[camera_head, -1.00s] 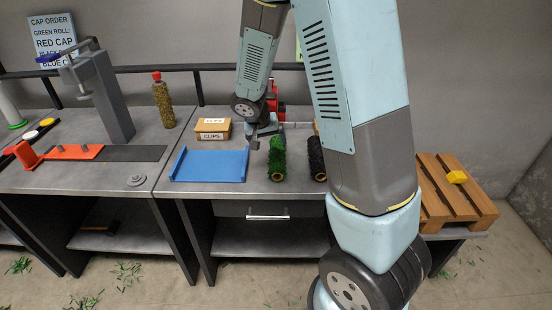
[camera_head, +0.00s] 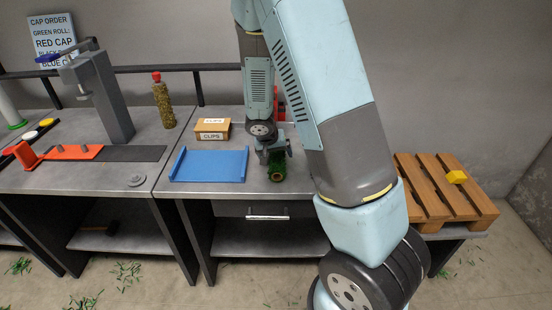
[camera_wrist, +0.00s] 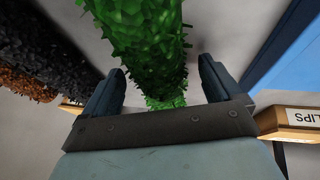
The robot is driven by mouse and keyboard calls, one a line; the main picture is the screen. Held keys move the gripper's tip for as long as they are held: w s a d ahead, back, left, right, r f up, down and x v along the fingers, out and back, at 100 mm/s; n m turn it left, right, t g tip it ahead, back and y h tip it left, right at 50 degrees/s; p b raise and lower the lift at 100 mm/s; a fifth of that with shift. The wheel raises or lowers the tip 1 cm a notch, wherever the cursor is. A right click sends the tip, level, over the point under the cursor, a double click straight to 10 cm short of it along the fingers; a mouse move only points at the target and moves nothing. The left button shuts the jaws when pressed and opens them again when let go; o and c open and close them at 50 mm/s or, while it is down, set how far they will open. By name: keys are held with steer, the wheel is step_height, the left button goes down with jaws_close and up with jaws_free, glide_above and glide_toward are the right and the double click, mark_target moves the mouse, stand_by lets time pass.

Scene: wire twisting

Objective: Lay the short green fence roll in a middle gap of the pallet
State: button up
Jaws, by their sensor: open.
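The short green fence roll (camera_head: 277,170) lies on the grey bench, to the right of the blue tray. My gripper (camera_head: 275,155) is over the roll's far part, pointing down. In the wrist view the green roll (camera_wrist: 145,45) runs between the two open fingers of my gripper (camera_wrist: 155,88), with space visible on both sides. The wooden pallet (camera_head: 432,200) stands at the right, partly hidden by my arm. Its slats have gaps between them, and a yellow block (camera_head: 456,177) sits on it.
A blue tray (camera_head: 209,178) and a clips box (camera_head: 212,129) lie left of the roll. Dark and brown rolls (camera_wrist: 40,65) lie beside the green one in the wrist view.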

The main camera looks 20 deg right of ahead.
steer(key=c, duration=1.2)
